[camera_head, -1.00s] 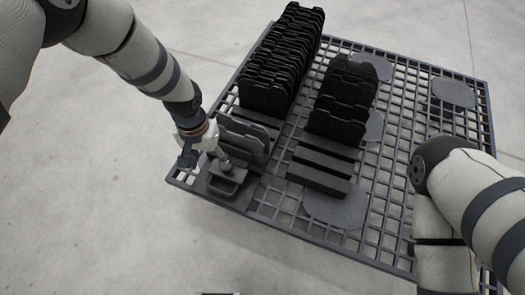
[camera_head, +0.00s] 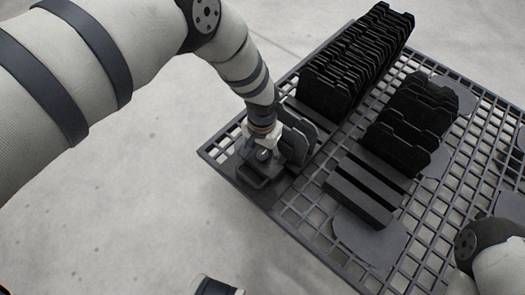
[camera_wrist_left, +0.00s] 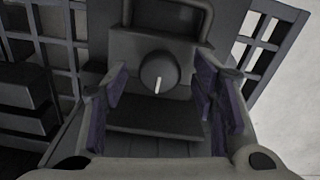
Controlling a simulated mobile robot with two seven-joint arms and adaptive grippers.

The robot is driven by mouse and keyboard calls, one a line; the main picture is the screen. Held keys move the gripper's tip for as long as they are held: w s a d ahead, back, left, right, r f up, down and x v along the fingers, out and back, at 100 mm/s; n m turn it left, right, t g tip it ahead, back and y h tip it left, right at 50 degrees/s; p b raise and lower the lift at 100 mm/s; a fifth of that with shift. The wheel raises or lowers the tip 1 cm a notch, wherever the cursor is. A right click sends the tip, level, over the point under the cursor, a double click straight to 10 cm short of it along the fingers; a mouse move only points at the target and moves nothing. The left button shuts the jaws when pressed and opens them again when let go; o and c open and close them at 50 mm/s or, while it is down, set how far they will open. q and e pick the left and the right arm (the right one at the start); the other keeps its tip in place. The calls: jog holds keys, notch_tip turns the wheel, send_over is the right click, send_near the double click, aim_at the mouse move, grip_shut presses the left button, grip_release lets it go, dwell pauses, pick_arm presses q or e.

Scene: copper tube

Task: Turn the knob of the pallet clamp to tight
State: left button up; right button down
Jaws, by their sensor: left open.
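The pallet clamp (camera_head: 258,181) is a dark block with a loop handle at the near-left corner of the grid pallet. My left gripper (camera_wrist_left: 160,80) is open, with one finger on each side of the knob and a visible gap on both sides. In the head view, my left gripper (camera_head: 264,148) is over the clamp and partly covers it. My right arm shows at the lower right, but its gripper is out of view.
The dark grid pallet (camera_head: 459,203) carries a long row of black plates (camera_head: 345,75) and a shorter row (camera_head: 405,130). The pale floor left of the pallet is clear.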

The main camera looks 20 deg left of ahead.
pick_arm(q)
jog(key=c, duration=1.2)
jog(key=shift+o, duration=0.2)
